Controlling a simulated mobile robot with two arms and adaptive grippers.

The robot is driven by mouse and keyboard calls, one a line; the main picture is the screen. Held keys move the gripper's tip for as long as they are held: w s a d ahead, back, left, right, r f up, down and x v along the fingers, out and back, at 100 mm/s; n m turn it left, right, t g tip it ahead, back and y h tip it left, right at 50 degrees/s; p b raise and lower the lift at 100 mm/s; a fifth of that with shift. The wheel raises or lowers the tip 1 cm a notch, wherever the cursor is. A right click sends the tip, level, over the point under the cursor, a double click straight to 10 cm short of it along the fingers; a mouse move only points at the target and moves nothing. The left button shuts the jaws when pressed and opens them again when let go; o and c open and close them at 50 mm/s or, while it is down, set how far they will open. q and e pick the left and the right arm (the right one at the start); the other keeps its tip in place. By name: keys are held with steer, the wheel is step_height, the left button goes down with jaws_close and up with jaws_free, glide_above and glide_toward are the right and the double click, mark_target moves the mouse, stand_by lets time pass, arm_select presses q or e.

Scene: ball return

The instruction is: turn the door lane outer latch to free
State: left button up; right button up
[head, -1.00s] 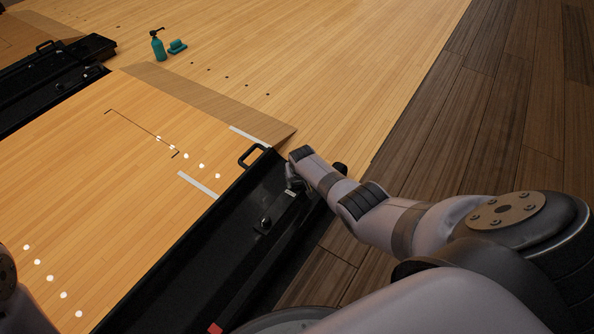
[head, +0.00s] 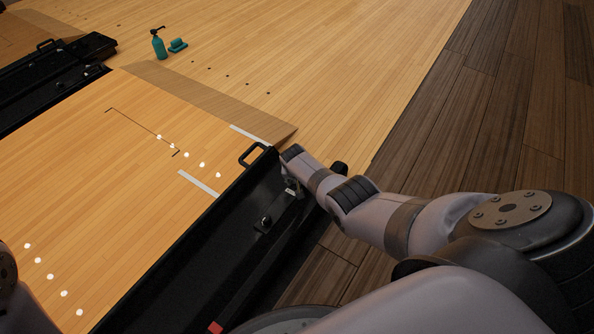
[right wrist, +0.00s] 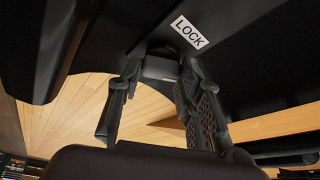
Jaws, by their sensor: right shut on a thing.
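My right gripper (right wrist: 162,72) reaches under a black panel in the right wrist view, its two fingers on either side of a dark latch piece (right wrist: 160,56) and shut on it. A white LOCK label (right wrist: 188,32) is on the panel just right of the latch. In the head view, my right arm comes in from the right and ends at the far end of the long black lane-side panel (head: 232,240), mostly hiding the outer latch. Another black latch knob (head: 264,223) shows nearer along the panel. My left gripper is out of frame.
A black handle (head: 252,155) stands at the panel's far end. A dark wood floor (head: 480,110) lies right of the lane.

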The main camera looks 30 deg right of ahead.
steer(key=o, duration=1.2)
steer(key=shift+c, duration=0.2)
steer(key=shift+r, duration=0.1)
steer(key=v, duration=1.2)
